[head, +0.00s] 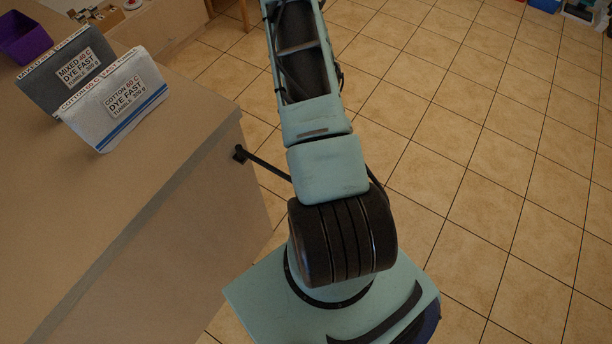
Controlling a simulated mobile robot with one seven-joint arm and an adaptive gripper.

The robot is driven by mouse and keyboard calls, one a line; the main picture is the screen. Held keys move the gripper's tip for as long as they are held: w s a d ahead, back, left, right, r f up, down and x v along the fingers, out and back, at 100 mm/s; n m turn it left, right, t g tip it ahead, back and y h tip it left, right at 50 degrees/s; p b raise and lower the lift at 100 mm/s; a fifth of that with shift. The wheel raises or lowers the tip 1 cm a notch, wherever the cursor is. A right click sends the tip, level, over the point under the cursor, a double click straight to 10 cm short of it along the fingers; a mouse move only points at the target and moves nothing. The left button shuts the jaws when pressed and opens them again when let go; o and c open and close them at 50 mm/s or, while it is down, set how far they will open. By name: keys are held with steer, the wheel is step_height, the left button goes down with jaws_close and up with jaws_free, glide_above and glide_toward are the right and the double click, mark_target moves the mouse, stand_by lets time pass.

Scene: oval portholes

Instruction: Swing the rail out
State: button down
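A thin dark rail (267,167) is fixed by a small black mount (239,153) to the end face of the counter. It sticks out from that face, slanting down to the right in the picture, and passes behind my arm, which hides the rest of it. A dark strip at the right side of my arm may be more of the rail; I cannot tell. My arm runs up through the middle and leaves the picture at the top. My gripper is outside the picture, so its place relative to the rail does not show.
A counter (185,185) fills the left side, close to my base. On it stand a grey packet (45,88), a white-and-blue packet (117,100) and a purple bin (28,38). The tiled floor (500,150) at the right is mostly clear.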

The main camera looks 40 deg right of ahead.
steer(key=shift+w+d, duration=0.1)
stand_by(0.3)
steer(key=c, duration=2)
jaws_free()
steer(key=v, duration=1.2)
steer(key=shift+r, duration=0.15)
